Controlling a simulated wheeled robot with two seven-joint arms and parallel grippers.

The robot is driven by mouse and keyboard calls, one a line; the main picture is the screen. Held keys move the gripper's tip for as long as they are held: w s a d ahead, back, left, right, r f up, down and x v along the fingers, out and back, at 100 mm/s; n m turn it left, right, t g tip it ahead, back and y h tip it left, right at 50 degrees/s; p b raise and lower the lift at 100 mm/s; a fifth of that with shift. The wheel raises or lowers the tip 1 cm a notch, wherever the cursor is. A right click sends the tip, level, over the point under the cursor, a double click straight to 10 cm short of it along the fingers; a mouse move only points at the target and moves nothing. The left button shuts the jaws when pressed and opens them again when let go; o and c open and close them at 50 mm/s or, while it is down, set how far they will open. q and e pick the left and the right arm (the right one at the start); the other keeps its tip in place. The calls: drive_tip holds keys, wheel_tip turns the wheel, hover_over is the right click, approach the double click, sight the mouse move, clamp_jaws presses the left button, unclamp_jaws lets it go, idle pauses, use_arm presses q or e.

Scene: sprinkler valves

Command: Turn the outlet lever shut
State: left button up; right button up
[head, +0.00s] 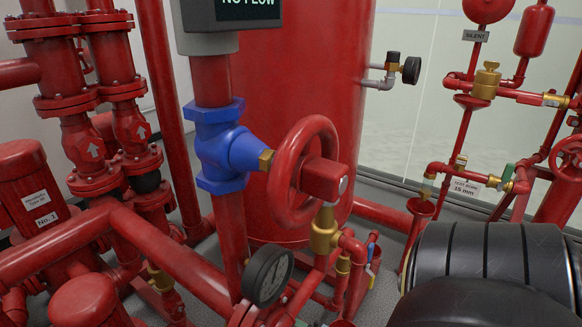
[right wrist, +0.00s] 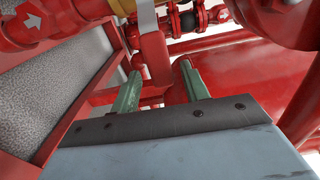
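I cannot tell for sure which part is the outlet lever. A small green lever (head: 508,173) is on the thin red pipework at the right of the head view, beside the "TEST BORE 15 mm" sign (head: 465,187). A slim blue handle (head: 371,252) shows low behind the red handwheel (head: 303,171). In the right wrist view my right gripper (right wrist: 157,80) has its two green fingers apart. A red pipe part (right wrist: 156,72) shows between and beyond them; contact cannot be told. My left gripper is in neither view.
A blue valve body (head: 222,150) carries the handwheel. A pressure gauge (head: 268,275) stands below it. A large red tank (head: 290,75) is behind. Red pumps and pipes crowd the left. A brass fitting (right wrist: 118,5) is at the top of the right wrist view.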

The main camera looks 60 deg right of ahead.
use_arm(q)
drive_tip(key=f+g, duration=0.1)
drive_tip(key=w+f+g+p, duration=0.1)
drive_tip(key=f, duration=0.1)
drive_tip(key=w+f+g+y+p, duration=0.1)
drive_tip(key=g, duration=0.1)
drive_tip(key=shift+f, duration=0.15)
use_arm(e)
drive_tip(key=s, duration=1.3)
drive_tip(key=shift+s, duration=0.2)
